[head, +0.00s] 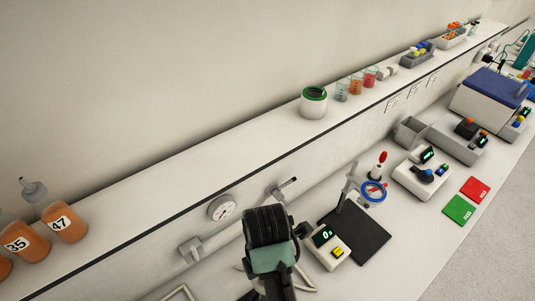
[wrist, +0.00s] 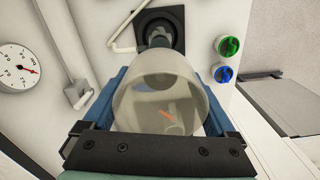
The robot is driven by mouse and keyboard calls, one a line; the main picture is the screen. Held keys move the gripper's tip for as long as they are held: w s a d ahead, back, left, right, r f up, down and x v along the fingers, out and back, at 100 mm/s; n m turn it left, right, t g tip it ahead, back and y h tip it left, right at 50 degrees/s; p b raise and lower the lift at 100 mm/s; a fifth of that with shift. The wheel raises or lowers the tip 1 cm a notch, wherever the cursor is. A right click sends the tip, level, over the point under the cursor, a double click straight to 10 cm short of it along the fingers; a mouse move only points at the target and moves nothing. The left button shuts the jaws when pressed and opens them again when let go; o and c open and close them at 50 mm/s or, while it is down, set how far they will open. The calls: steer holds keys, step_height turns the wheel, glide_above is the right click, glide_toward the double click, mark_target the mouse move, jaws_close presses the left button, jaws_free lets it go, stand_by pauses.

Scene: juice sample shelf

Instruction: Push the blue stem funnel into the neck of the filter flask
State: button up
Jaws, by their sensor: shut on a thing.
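My gripper (wrist: 158,92) is shut on a wide translucent funnel (wrist: 158,108), with a blue finger on each side of it in the wrist view. A bluish patch shows through the funnel's wall; its stem cannot be made out clearly. Beyond it a dark grey, rounded thing (wrist: 158,33) stands on a black square base, with a pale tube running left from it. It may be the filter flask, but I cannot tell. Whether the funnel touches it is hidden. In the head view my arm's end (head: 268,250) covers the funnel and the bench below.
A gauge (head: 222,208) and a tap (head: 283,187) are on the wall behind. A device with a lit display (head: 325,240) and a black mat (head: 358,235) lie right of my arm. Green and blue knobs (wrist: 228,46) show in the wrist view. Bottles (head: 65,222) stand on the shelf.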

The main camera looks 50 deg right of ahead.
steer(key=shift+s+d+f, duration=0.1)
steer(key=shift+d+f, duration=0.05)
steer(key=shift+f, duration=2.05)
steer(key=shift+f+b, duration=1)
steer(key=shift+f, duration=1.3)
steer(key=o, duration=1.1)
